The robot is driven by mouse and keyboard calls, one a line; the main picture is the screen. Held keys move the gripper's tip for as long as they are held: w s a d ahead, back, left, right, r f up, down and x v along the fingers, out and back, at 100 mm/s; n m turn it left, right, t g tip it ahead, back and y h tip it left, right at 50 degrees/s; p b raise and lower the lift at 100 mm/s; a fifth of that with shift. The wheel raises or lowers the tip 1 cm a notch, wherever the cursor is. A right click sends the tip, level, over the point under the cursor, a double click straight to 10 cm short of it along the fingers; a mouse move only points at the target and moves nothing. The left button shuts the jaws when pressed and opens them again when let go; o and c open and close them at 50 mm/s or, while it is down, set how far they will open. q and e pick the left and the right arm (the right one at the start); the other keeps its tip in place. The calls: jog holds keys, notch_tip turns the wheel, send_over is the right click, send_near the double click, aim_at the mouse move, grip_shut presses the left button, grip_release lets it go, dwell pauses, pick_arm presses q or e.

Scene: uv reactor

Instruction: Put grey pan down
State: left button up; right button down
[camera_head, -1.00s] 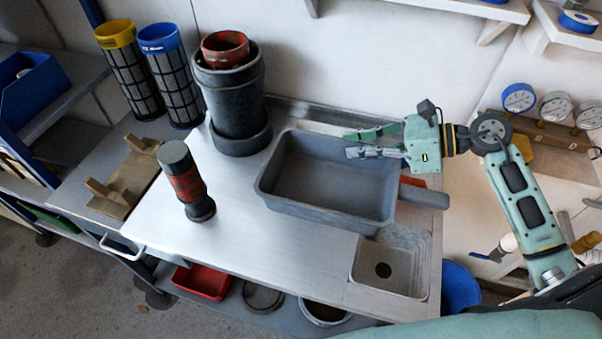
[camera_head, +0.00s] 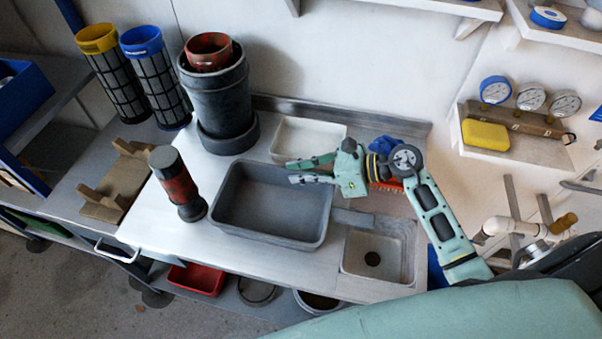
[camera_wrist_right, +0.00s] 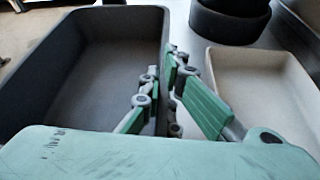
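The grey pan (camera_head: 262,232) is a deep rectangular pan, upright and empty, at the middle of the metal table (camera_head: 160,228). My right gripper (camera_head: 290,173) is at the pan's far rim. In the right wrist view the pan (camera_wrist_right: 90,60) is at left, with one finger inside its wall and one outside. The fingers (camera_wrist_right: 160,75) look closed on the rim. The pan's underside is hidden; I cannot tell whether it fully touches the table. My left gripper is out of view.
A white tray (camera_head: 284,146) lies behind the pan, and the sink (camera_head: 352,262) is at its right. A red-black cylinder (camera_head: 178,188) stands left, with a big dark canister (camera_head: 222,105) behind. Bare table shows left and front of the pan.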

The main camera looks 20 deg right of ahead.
jog(key=c, duration=2.5)
grip_release()
jog(key=shift+f, duration=0.15)
jog(key=o, duration=0.5)
